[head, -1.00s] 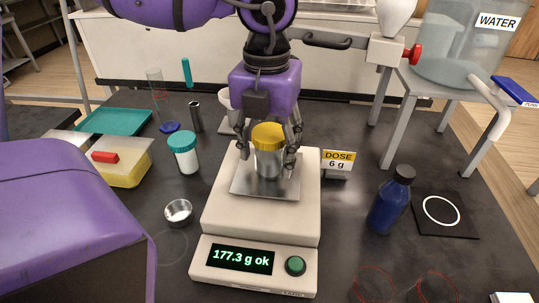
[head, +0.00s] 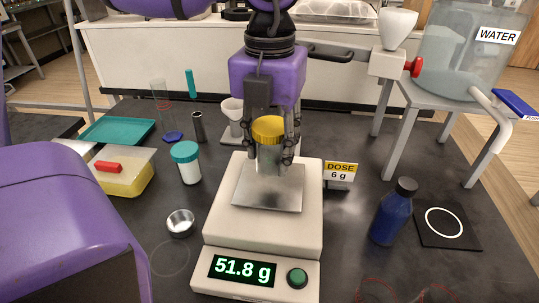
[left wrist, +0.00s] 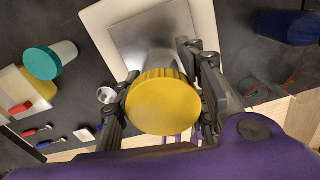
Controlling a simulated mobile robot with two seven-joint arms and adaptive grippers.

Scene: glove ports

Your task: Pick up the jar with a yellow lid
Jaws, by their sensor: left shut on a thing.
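The jar with a yellow lid (head: 268,131) is held upright between the fingers of my left gripper (head: 270,150). Its clear body shows below the lid, over the back part of the scale's metal plate (head: 266,190). The scale's display (head: 242,270) reads 51.8 g. In the left wrist view the yellow lid (left wrist: 164,102) sits between the two fingers of the left gripper (left wrist: 163,100), with the scale plate (left wrist: 150,45) beyond it. I cannot see a right gripper; a purple arm part of mine fills the lower left of the head view.
A teal-lidded jar (head: 187,165) and a small metal cup (head: 180,222) stand left of the scale. A "DOSE 6 g" sign (head: 339,172) and a blue bottle (head: 392,212) stand right. A water tank (head: 470,50) is on a stand at the back right.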

